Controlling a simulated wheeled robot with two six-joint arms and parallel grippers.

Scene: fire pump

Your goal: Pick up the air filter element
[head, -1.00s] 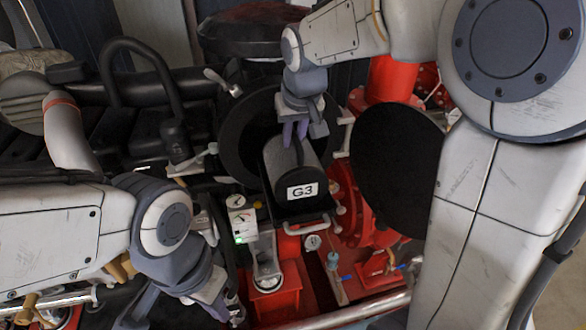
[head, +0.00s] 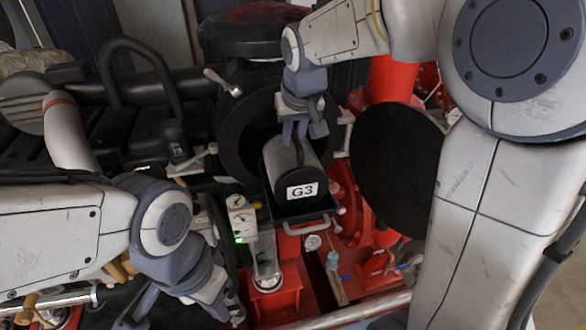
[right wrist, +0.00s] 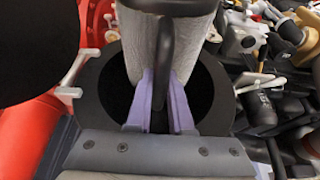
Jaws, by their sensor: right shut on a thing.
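The air filter element (head: 291,160) is a grey cylinder with a black end cap and a white "G3" label, in the middle of the head view. It lies with its cap facing me, in front of a round black opening. My right gripper (head: 294,132) comes from above and is shut on the element's black handle. The right wrist view shows its purple fingers (right wrist: 160,100) on both sides of the handle (right wrist: 162,75), with the grey element (right wrist: 133,45) beyond. My left gripper (head: 180,305) is low at the left, away from the element; its fingertips do not show clearly.
The round black housing (head: 235,145) surrounds the opening behind the element. A black disc-shaped cover (head: 395,170) stands open to its right. Red pump parts (head: 385,75), a gauge box (head: 240,215) and a metal rail (head: 350,312) are close around.

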